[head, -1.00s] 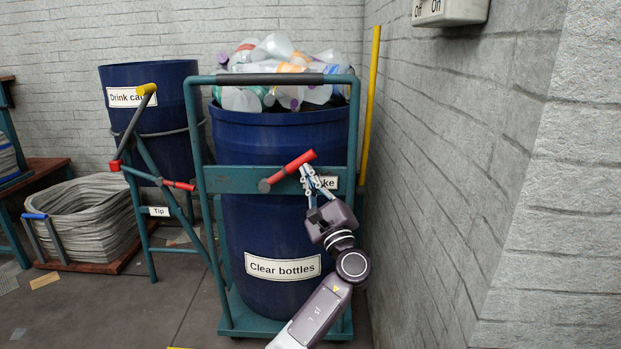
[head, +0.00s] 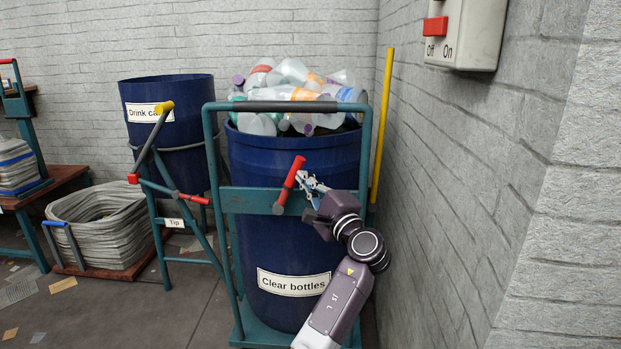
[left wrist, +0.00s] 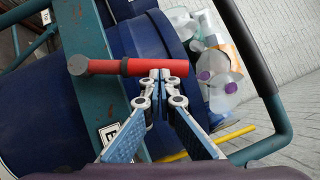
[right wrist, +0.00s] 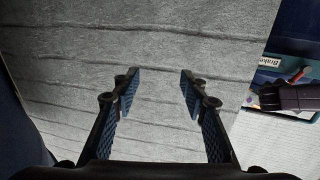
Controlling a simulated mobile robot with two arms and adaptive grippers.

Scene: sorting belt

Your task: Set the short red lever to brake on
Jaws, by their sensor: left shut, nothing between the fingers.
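The short red lever (head: 289,180) is on the teal crossbar of the trolley, in front of the blue Clear bottles barrel. It leans steeply up and slightly right from its grey pivot. In the left wrist view the lever (left wrist: 130,67) lies across the picture. My left gripper (head: 304,178) is shut and empty, its fingertips (left wrist: 160,75) against or very close to the lever's side near its free end. The lever's label is mostly hidden behind my gripper in the head view; part of it reads "Brake" in the right wrist view (right wrist: 271,62). My right gripper (right wrist: 160,82) is open and empty, facing a wall.
The trolley's teal handle frame (head: 212,165) surrounds the barrel (head: 300,240) full of bottles. A second stand with a yellow-tipped lever (head: 164,107) is to the left. A grey wall, yellow pole (head: 383,125) and switch box (head: 470,35) are at right.

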